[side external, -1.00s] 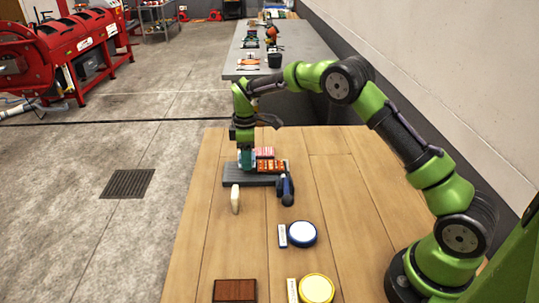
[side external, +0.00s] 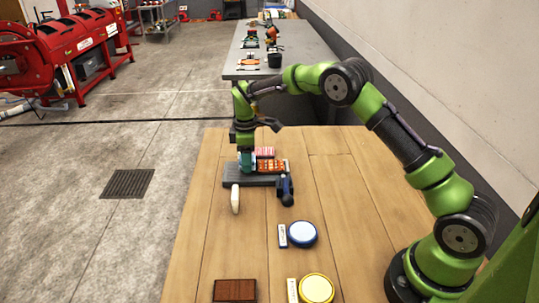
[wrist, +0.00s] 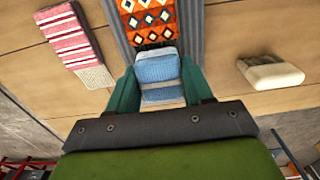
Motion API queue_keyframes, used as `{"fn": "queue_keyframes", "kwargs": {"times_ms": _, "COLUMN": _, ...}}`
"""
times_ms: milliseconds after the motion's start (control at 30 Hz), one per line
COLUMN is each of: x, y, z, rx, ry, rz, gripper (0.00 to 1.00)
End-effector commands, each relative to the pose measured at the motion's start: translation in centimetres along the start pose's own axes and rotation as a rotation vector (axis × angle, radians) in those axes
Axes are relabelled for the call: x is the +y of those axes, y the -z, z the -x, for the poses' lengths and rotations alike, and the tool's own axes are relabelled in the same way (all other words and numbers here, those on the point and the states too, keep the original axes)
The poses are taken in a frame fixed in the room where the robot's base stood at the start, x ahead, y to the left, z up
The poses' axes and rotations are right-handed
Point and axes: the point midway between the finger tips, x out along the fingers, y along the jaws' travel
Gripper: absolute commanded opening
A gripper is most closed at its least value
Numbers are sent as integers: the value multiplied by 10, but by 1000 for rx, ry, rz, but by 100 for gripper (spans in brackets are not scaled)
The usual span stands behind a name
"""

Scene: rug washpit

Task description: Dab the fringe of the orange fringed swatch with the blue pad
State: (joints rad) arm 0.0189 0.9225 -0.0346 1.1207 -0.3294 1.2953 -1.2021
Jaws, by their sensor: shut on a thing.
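The orange swatch (side external: 272,166) with dark and white diamonds lies on a grey board (side external: 266,182). It also shows in the wrist view (wrist: 150,22). My gripper (side external: 247,161) is at the swatch's left end in the side view. In the wrist view, my gripper (wrist: 160,92) has its teal fingers shut on the blue pad (wrist: 158,68). The pad is at the near end of the orange patterned part and covers that end. The fringe there is hidden or cannot be made out. I cannot tell whether the pad touches it.
A pink striped swatch (side external: 264,152) lies behind the board. A cream block-like item (side external: 235,199) and a dark blue handled tool (side external: 286,188) are near the board's front. A blue round dish (side external: 302,234), yellow dish (side external: 316,288) and brown block (side external: 235,290) stand nearer.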

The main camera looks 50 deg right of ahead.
Motion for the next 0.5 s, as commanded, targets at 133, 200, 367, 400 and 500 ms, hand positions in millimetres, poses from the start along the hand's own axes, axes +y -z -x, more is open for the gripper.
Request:
{"fn": "queue_keyframes", "kwargs": {"times_ms": 133, "x": 0, "y": 0, "z": -2, "rx": 0, "ry": 0, "rz": 0, "gripper": 26}}
{"fn": "queue_keyframes", "kwargs": {"times_ms": 200, "x": 0, "y": 0, "z": -3, "rx": 0, "ry": 0, "rz": 0, "gripper": 26}}
{"fn": "queue_keyframes", "kwargs": {"times_ms": 367, "x": 0, "y": 0, "z": -5, "rx": 0, "ry": 0, "rz": 0, "gripper": 26}}
{"fn": "queue_keyframes", "kwargs": {"times_ms": 400, "x": 0, "y": 0, "z": -5, "rx": 0, "ry": 1, "rz": 0, "gripper": 26}}
{"fn": "queue_keyframes", "kwargs": {"times_ms": 500, "x": 0, "y": 0, "z": -7, "rx": 0, "ry": 1, "rz": -1, "gripper": 26}}
